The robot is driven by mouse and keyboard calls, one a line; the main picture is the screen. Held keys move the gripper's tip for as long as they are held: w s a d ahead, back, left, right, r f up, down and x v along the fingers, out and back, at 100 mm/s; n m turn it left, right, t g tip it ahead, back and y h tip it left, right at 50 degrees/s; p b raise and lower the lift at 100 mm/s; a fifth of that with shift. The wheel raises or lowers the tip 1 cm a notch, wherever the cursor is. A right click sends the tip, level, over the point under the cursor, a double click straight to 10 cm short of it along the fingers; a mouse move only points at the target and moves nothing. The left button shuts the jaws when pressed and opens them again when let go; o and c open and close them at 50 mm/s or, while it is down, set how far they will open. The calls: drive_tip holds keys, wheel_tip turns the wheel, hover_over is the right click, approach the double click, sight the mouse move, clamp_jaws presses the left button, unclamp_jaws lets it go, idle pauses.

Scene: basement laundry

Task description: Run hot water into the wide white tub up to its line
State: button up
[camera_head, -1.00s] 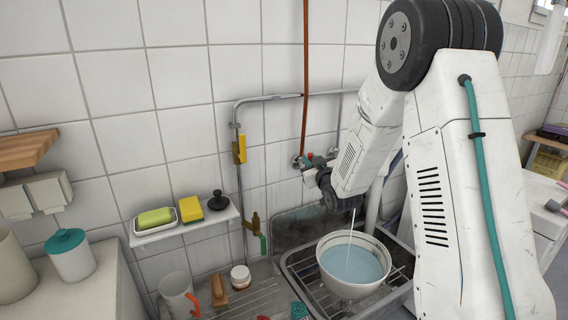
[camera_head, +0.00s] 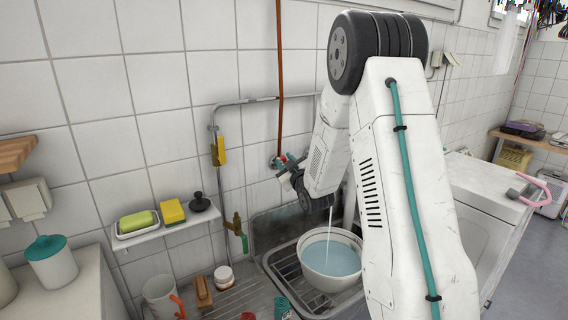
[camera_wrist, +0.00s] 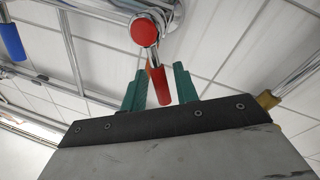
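The wide white tub (camera_head: 320,279) stands upright in the sink. Bluish water (camera_head: 332,259) fills much of it, its surface below the rim. A thin stream (camera_head: 329,222) runs down into it. I cannot make out a fill line. My gripper (camera_head: 285,164) is at the wall tap; in the wrist view, its teal fingers (camera_wrist: 158,86) stand apart on either side of the red tap lever (camera_wrist: 158,80). Narrow gaps seem to show beside the lever, and I see no firm grip. A blue lever (camera_wrist: 11,42) is at the left. My arm hides the spout.
A shelf (camera_head: 165,230) left of the sink holds a green soap (camera_head: 137,221), a yellow sponge (camera_head: 172,211) and a black plug (camera_head: 200,202). A mug (camera_head: 160,292), brush (camera_head: 203,291) and jar (camera_head: 224,277) stand below. A white machine (camera_head: 485,190) is at right.

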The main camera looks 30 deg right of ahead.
drive_tip(key=s+a, duration=0.1)
drive_tip(key=s, duration=0.6)
drive_tip(key=shift+s+a+f, duration=0.2)
drive_tip(key=shift+s+f, duration=0.1)
drive_tip(key=shift+f, duration=0.1)
drive_tip(key=shift+o, duration=0.3)
idle(2.2)
